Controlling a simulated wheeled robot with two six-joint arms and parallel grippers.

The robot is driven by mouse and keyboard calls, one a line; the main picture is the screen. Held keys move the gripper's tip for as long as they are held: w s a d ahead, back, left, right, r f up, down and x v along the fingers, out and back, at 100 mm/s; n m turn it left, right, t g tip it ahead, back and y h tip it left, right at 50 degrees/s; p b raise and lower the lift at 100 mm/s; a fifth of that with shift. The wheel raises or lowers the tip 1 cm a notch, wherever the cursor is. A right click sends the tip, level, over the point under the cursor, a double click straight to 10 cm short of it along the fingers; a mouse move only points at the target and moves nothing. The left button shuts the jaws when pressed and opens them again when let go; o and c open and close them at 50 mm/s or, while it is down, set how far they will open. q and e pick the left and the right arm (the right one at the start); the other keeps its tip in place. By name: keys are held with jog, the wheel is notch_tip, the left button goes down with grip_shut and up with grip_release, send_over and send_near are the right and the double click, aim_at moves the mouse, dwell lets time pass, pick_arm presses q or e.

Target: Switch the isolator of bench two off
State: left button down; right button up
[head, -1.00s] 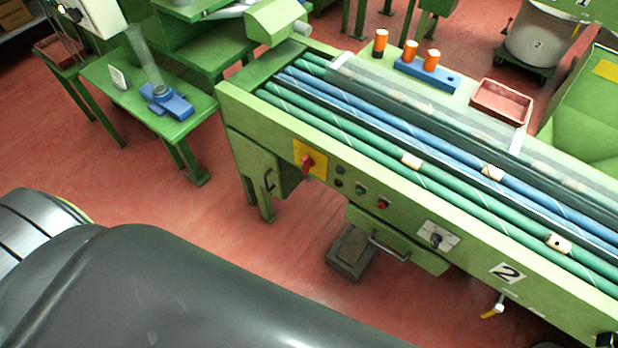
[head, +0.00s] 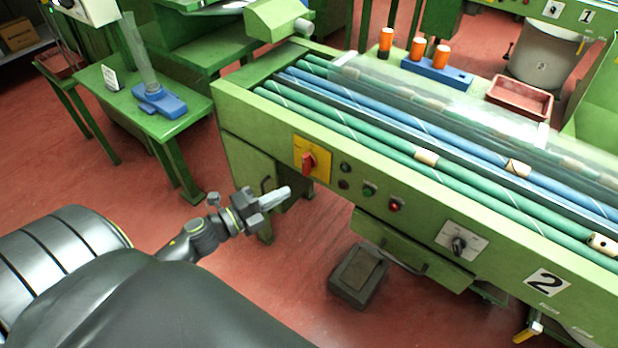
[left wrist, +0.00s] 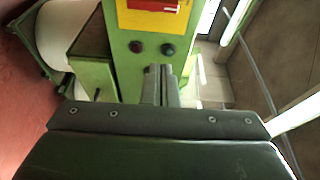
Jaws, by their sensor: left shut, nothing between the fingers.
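The isolator is a red handle (head: 309,161) on a yellow plate (head: 321,165), on the front panel of bench two (head: 370,170) near its left end. The handle stands roughly upright in the head view. My left gripper (head: 282,196) is shut and empty, in front of the bench, below and left of the isolator in the picture and apart from it. In the left wrist view, the shut fingers (left wrist: 160,85) point toward the panel. The yellow plate (left wrist: 130,18) is at the top there, partly cut off, with part of the red handle (left wrist: 154,4). My right gripper is out of view.
A "2" label (head: 547,285) marks the bench. A pedal box (head: 358,276) stands on the floor below.

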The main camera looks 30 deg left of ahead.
aim_at(303, 170)
pick_arm(q)
jog(key=shift+d+r, duration=0.15)
jog(key=shift+r, duration=0.05)
jog(key=w, duration=0.3)
jog(key=w+p, duration=0.1)
jog(key=w, duration=0.2)
jog(key=w+d+p, duration=0.1)
jog(key=w, duration=0.2)
jog(key=shift+w+f, duration=0.1)
jog(key=shift+w, duration=0.1)
jog(key=shift+a, duration=0.45)
